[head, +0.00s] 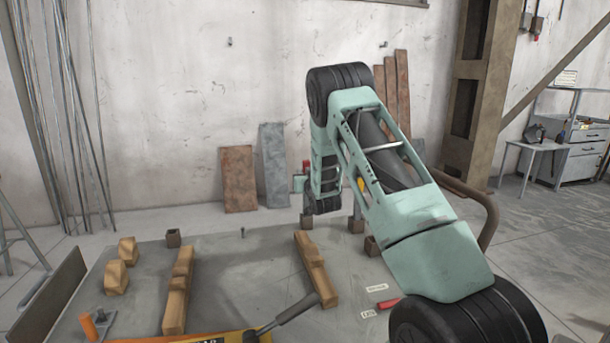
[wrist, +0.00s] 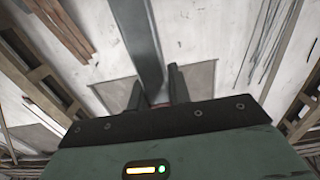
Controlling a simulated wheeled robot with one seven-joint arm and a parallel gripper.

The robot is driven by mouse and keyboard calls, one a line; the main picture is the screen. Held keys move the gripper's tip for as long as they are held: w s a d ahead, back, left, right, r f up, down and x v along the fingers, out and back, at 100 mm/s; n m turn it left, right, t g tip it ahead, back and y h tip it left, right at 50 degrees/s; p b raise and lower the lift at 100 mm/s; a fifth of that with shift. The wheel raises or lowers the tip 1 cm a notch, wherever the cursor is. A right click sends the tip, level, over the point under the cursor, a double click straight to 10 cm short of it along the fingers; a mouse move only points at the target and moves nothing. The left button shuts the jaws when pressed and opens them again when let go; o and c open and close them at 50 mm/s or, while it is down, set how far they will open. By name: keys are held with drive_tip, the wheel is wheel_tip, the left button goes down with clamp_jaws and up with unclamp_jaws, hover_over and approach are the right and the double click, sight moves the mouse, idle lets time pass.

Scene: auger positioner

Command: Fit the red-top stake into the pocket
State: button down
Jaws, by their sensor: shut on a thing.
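In the wrist view my gripper (wrist: 156,88) is shut on the stake (wrist: 143,45), a long grey bar. A bit of its red top (wrist: 160,104) shows low between the dark fingers, and the bar runs up past the picture's top edge. Small brown square sockets stand on the grey platform (head: 240,275): one at the back left (head: 173,238), one right of my wrist (head: 356,225) and one nearer (head: 372,246). I cannot tell which is the pocket.
Notched wooden beams (head: 178,290) and (head: 315,268) lie on the platform, with wooden blocks (head: 116,278) at left. An orange cylinder (head: 88,326) and a yellow machine part (head: 200,338) are at the front. A red piece (head: 388,303) lies near small labels.

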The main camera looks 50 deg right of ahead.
drive_tip(key=shift+f+b, duration=2.1)
drive_tip(key=shift+f, duration=0.25)
drive_tip(key=c, duration=1.2)
unclamp_jaws()
wheel_tip(320, 180, up, 10)
